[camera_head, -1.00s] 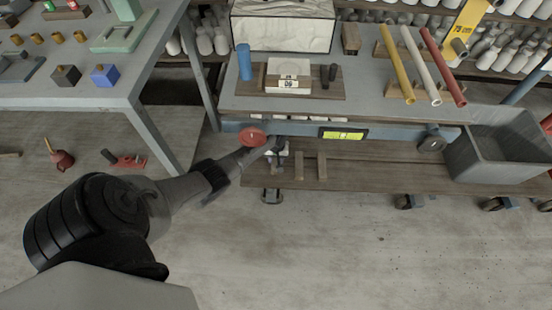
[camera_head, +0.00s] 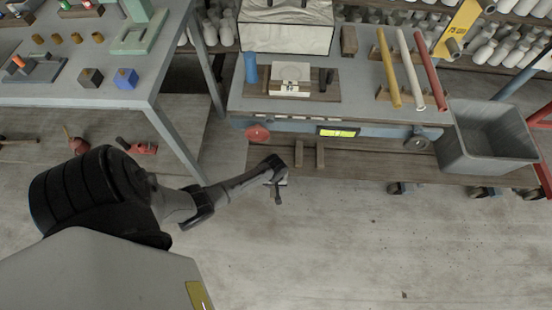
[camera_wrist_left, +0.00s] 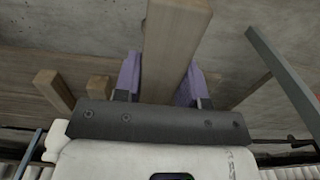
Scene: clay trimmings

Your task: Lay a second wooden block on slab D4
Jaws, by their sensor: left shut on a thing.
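A pale slab (camera_head: 291,72) lies on a dark wooden board (camera_head: 325,91) on the cart's top. It has a small label, too small to read, so I cannot tell if it is D4. My left gripper (camera_head: 278,188) is low, at the front edge of the cart's lower shelf. In the left wrist view its purple fingers (camera_wrist_left: 160,80) are shut on a long wooden block (camera_wrist_left: 172,45). In the head view that block is mostly hidden. Two more wooden blocks (camera_head: 298,154) (camera_head: 319,155) are on the lower shelf. My right gripper is out of view.
A blue cylinder (camera_head: 250,68) stands at the left of the board. Yellow, white and red tubes (camera_head: 412,68) lie to its right. A grey bin (camera_head: 487,135) is at the cart's right end. A grey table (camera_head: 120,107) stands on the left. Floor in front is clear.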

